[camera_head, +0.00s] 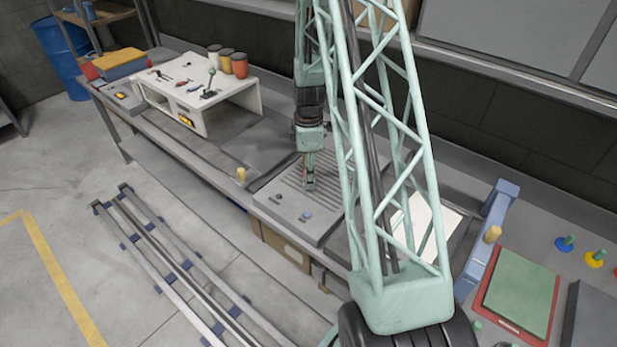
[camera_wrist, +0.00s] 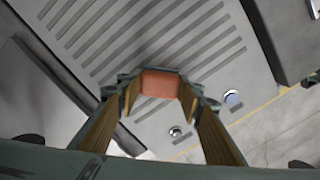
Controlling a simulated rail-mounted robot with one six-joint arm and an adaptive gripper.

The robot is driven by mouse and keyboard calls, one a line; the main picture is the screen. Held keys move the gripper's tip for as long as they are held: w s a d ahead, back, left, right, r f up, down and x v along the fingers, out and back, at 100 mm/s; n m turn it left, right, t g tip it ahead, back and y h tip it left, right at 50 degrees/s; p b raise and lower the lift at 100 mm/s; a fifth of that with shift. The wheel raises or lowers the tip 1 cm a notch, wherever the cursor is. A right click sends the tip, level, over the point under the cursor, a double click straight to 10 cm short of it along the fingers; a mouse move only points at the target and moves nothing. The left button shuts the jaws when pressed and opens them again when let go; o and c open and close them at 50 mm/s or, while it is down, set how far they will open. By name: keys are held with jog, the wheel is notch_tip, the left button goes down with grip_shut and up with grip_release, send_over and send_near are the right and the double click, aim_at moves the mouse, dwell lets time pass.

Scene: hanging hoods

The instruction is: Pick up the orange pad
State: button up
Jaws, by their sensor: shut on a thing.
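The orange pad (camera_wrist: 160,84) is a small reddish-orange block with rounded corners. In the wrist view it sits between the tips of my gripper (camera_wrist: 161,92), with one finger on each side. My gripper is shut on it. In the head view my gripper (camera_head: 309,182) points down at the grey slotted panel (camera_head: 281,201) on the bench. The pad is too small to make out clearly there. I cannot tell whether the pad touches the panel.
A white stand (camera_head: 245,98) with tools and several cups is at the left. A blue bracket (camera_head: 492,222) and a green pad in a red tray (camera_head: 490,305) are at the right. My arm hides part of the bench.

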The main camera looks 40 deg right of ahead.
jog(key=shift+r, duration=0.15)
jog(key=shift+r, duration=1.45)
jog(key=shift+s+a+r, duration=0.1)
jog(key=shift+r, duration=0.05)
jog(key=s+a, duration=0.2)
jog(key=s, duration=0.2)
jog(key=s+a+r, duration=0.1)
jog(key=s+a, duration=0.2)
jog(key=s, duration=0.2)
jog(key=s+a+b, duration=0.1)
jog(key=s+a, duration=0.2)
jog(key=s, duration=0.1)
jog(key=shift+s+a+r, duration=0.1)
jog(key=shift+s+r, duration=0.1)
jog(key=o, duration=0.3)
jog(key=shift+c, duration=0.8)
